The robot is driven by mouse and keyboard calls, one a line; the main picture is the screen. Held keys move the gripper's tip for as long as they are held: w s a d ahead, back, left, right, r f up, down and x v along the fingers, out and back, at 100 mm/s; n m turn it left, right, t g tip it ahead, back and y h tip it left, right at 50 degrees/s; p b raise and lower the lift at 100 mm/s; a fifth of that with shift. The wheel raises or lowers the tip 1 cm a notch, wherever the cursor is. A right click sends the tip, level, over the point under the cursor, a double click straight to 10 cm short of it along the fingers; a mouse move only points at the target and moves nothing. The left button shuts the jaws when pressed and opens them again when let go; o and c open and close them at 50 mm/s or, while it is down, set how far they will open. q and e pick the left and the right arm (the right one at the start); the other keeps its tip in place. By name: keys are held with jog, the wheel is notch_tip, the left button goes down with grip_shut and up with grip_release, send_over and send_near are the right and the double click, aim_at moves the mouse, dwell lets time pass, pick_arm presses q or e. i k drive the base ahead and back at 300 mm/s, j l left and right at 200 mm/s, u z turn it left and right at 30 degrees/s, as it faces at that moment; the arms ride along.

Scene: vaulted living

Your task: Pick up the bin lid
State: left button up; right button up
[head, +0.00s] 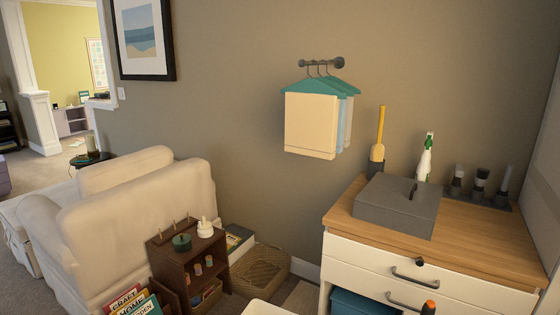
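A dark grey, square, slab-like lid (397,207) with a short upright dark handle on top lies on the wooden top of a white cabinet at the right; it looks like the bin lid. I cannot tell whether a bin is under it. Neither my left nor my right gripper is in view, and nothing touches the lid.
On the cabinet top (465,238) stand a yellow-handled tool (379,140), a white-and-green bottle (424,158) and a rack of brushes (480,184). A teal box (365,303) sits below the drawers. Hanging cloths (311,124), a brown shelf (180,262) and sofa (130,225) are left.

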aim_at(410, 206)
jog(key=i+j, duration=0.15)
jog(key=i, duration=0.35)
jog(key=i+j+z, duration=0.1)
jog(key=i, duration=0.4)
